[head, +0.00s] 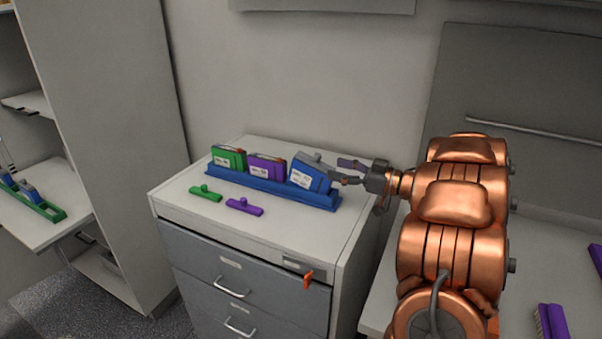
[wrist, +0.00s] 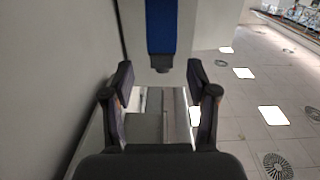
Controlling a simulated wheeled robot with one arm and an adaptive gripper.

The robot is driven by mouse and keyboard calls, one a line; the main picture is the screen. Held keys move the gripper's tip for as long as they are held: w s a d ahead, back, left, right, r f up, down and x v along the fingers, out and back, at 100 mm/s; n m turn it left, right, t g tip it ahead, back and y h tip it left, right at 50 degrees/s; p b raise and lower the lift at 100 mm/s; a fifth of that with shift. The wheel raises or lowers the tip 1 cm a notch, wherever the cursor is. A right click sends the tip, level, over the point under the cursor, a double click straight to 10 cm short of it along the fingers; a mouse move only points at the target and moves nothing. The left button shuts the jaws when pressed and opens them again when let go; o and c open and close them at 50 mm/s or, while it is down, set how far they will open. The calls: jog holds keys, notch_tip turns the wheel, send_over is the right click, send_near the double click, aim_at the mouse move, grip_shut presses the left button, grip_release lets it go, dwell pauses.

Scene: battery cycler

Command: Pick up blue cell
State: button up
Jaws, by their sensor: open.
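The blue cell (head: 311,174) with a white label stands at the right end of the blue rack (head: 235,180) in the head view. It looks slightly tilted beside the other cells. My gripper (head: 340,171) is open at the right of the blue cell, its fingertips pointing left towards it. I cannot tell in the head view whether a finger touches the cell. In the wrist view my open gripper (wrist: 159,82) has nothing between its fingers. A blue strip (wrist: 161,28) lies beyond the fingertips; I cannot tell whether it is cell or rack.
A green cell (head: 228,158) and a purple cell (head: 267,168) stand left in the rack. A green clip-like piece (head: 205,193) and a purple one (head: 244,206) lie in front on the cabinet top (head: 184,206). The wall (head: 300,80) is close behind.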

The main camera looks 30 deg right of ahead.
aim_at(311, 163)
jog(key=shift+p+x, duration=0.3)
jog(key=shift+x, duration=0.6)
jog(key=shift+a+p+x, duration=0.2)
jog(key=shift+p+x, duration=0.45)
jog(key=shift+x, duration=2.45)
jog(key=shift+s, duration=0.1)
grip_shut()
